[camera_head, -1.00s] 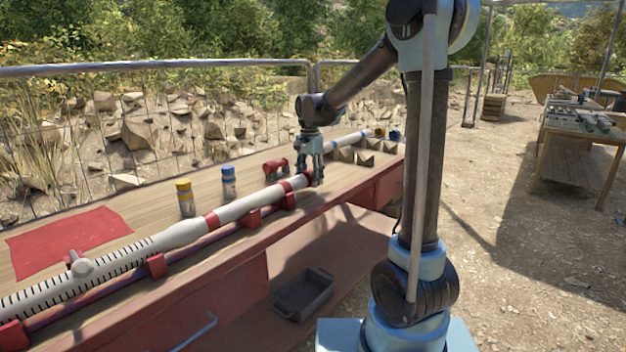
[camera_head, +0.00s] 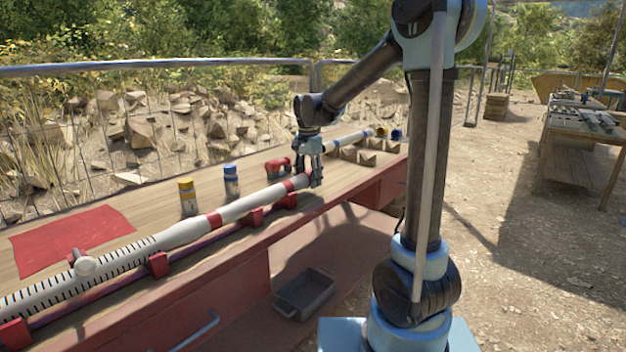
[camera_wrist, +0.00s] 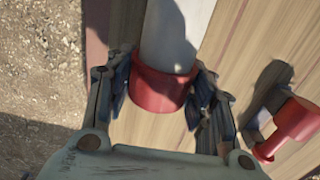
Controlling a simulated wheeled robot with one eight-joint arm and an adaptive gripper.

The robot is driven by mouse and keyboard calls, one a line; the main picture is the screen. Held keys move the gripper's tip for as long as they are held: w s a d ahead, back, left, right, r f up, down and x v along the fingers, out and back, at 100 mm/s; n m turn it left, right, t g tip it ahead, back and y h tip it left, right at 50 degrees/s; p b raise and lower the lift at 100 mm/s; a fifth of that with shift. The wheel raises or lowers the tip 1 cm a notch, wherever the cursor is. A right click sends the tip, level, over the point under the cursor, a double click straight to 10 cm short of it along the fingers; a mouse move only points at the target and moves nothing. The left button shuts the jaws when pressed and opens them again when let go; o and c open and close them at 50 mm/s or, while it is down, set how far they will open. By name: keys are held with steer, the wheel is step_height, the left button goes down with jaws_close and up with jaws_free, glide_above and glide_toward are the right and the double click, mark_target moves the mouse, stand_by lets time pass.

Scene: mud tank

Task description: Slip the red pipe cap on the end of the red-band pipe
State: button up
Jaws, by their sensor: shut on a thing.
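The red-band pipe (camera_head: 245,204) is a thick white tube lying along the workbench in red holders, with red bands near its right end. My gripper (camera_head: 315,182) is over that end, pointing down. In the wrist view my gripper (camera_wrist: 158,95) is shut on the red pipe cap (camera_wrist: 158,90), one finger on each side. The white pipe (camera_wrist: 176,35) runs from the top into the cap, which sits around its end. How deep the pipe goes inside is hidden. In the head view the fingers mostly hide the cap.
A red tool-like object (camera_head: 278,167) lies just behind my gripper. Bottles with a yellow lid (camera_head: 188,197) and a blue lid (camera_head: 231,181) stand behind the pipe. A red mat (camera_head: 70,241) is left. Wooden blocks (camera_head: 367,157) and a blue-banded pipe (camera_head: 350,140) are right.

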mark_target(302, 175)
steer(key=shift+s+a, duration=1)
steer(key=shift+s, duration=0.3)
steer(key=o, duration=0.9)
steer(key=shift+o, duration=0.2)
steer(key=shift+r, duration=0.15)
step_height(302, 175, up, 12)
steer(key=shift+d+f, duration=0.1)
steer(key=shift+f, duration=0.15)
steer(key=s+d+f+n+t, duration=0.1)
steer(key=s+d+f+n, duration=0.1)
steer(key=s+d+f, duration=0.35)
steer(key=s+d+f+n, duration=0.2)
steer(key=s+d+f, duration=0.1)
steer(key=s+d, duration=0.55)
steer(key=s+d+f+n+t, duration=0.1)
steer(key=s+d+f+n, duration=0.1)
steer(key=s+d+f, duration=0.35)
steer(key=s+d+f+n, duration=0.1)
steer(key=s+d+f, duration=0.5)
steer(key=s+f, duration=0.1)
steer(key=shift+s+d+f+n, duration=0.25)
steer(key=shift+d+f+n, duration=0.05)
steer(key=shift+d+n, duration=0.1)
